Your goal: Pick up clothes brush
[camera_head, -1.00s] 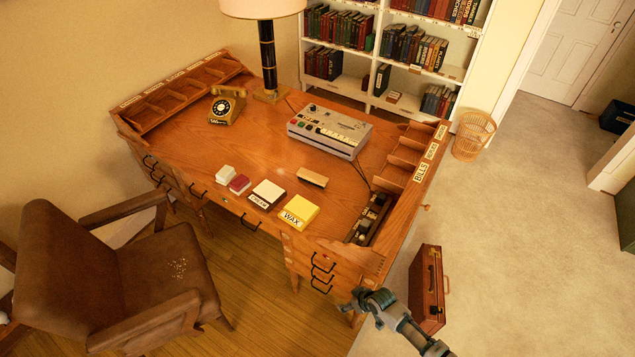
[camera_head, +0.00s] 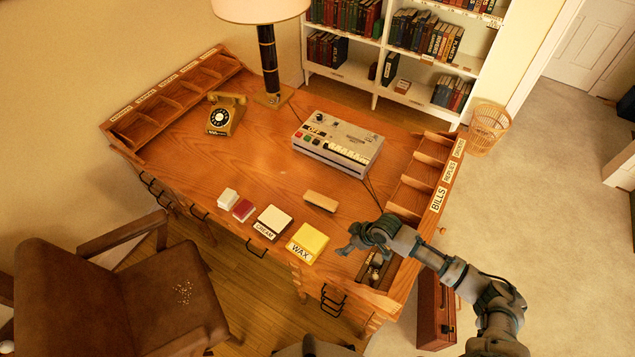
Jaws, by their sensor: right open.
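The clothes brush appears to be the small tan wooden block (camera_head: 321,201) lying flat on the brown wooden desk (camera_head: 262,172), behind and to the right of the yellow WAX box. My right gripper (camera_head: 349,241) is over the front right part of the desk, to the right of and in front of the brush, apart from it. It is open, and nothing shows between its fingers. Its arm comes in from the lower right and hides part of the desk's right tray. My left gripper is not in view.
The yellow WAX box (camera_head: 308,243), CREAM box (camera_head: 272,221), red box (camera_head: 243,210) and white box (camera_head: 228,197) line the front edge. A grey recorder (camera_head: 337,142) stands behind the brush. The BILLS organiser (camera_head: 425,180) rises at right. A brown chair (camera_head: 130,300) stands in front.

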